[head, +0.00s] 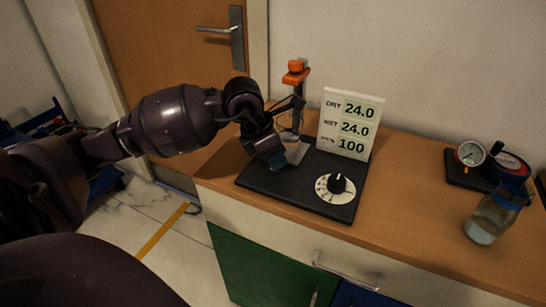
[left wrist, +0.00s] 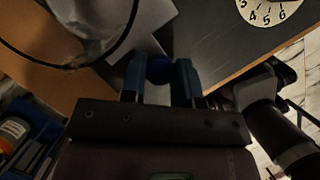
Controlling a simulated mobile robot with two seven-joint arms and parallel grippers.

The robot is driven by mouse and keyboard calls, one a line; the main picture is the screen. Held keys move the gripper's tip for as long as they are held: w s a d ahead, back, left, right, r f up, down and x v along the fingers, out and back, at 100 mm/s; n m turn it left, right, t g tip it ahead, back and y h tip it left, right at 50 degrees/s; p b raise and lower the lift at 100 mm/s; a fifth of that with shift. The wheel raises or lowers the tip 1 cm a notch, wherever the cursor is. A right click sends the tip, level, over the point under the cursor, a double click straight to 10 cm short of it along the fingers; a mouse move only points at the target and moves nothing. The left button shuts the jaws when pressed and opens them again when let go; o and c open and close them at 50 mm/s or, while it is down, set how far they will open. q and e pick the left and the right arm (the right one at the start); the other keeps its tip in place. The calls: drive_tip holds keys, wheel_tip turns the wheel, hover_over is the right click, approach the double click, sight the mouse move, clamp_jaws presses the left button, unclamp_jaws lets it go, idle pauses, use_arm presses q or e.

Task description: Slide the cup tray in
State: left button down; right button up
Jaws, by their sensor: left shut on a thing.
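The cup tray shows as a pale grey plate (head: 297,154) on the black base of the rig (head: 262,185), partly hidden by my left gripper (head: 273,163). In the left wrist view the plate (left wrist: 150,14) lies just beyond the fingers, with a clear rounded vessel (left wrist: 85,25) at its left. My left gripper (left wrist: 159,76) has its blue fingertips on either side of a round blue knob (left wrist: 160,67) and is shut on it. The joint between knob and plate is not clear. My right gripper is not in view.
An orange-topped stand (head: 296,74) rises behind the gripper. A bottle (head: 492,217) and a round gauge (head: 470,153) are at the right. The wooden counter (head: 415,200) between is clear.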

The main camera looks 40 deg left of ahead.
use_arm(q)
drive_tip(key=shift+w+a, duration=0.1)
drive_tip(key=c, duration=0.9)
unclamp_jaws()
drive_tip(key=shift+w, duration=0.15)
drive_tip(key=shift+o, duration=0.2)
